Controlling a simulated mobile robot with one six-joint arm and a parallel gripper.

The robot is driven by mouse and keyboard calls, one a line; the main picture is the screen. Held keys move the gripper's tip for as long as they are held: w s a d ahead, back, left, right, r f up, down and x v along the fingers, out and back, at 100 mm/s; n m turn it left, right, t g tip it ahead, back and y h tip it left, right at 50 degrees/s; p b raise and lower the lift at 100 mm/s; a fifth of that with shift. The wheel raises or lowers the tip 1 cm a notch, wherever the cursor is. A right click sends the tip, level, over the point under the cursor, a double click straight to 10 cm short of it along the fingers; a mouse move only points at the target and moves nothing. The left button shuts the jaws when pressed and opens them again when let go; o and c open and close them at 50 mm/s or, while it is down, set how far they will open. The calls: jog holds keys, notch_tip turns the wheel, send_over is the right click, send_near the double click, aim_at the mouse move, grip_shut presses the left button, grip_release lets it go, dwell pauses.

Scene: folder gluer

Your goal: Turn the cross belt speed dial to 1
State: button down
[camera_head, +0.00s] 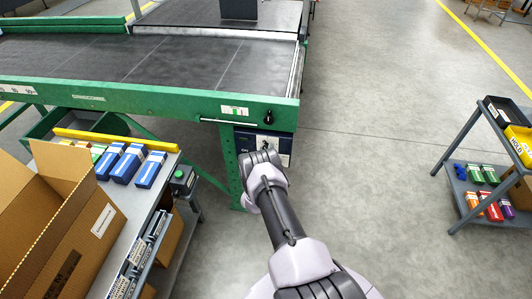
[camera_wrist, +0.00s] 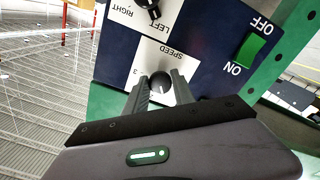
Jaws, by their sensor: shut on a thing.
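The speed dial (camera_wrist: 160,86) is a dark round knob on a white plate marked SPEED, on a dark blue control box (camera_wrist: 205,60). The labels appear upside down in the wrist view, and a digit that looks like 3 shows beside the dial. My gripper (camera_wrist: 161,82) has one finger on each side of the dial and is shut on it. The dial's pointer and other numbers are hidden or too small to read. In the head view, the box (camera_head: 283,146) sits under the green conveyor frame, with my arm reaching it and partly covering it.
A LEFT/RIGHT selector knob (camera_wrist: 149,4) and a green ON/OFF switch (camera_wrist: 250,50) share the box. A green leg (camera_head: 230,165) stands beside it. A grey bench (camera_head: 155,200) with cartons is at left, a cart (camera_head: 483,140) at right. Open floor lies between.

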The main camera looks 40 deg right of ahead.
jog(key=shift+s+f+n+b, duration=0.1)
jog(key=shift+n+b, duration=1.1)
jog(key=shift+n, duration=3.1)
jog(key=c, duration=1.1)
grip_release()
jog(key=shift+a, duration=0.1)
jog(key=p+v, duration=0.7)
jog(key=v, duration=1)
jog(key=shift+s+a+p, duration=0.1)
jog(key=shift+a+p, duration=0.05)
jog(key=shift+p, duration=0.15)
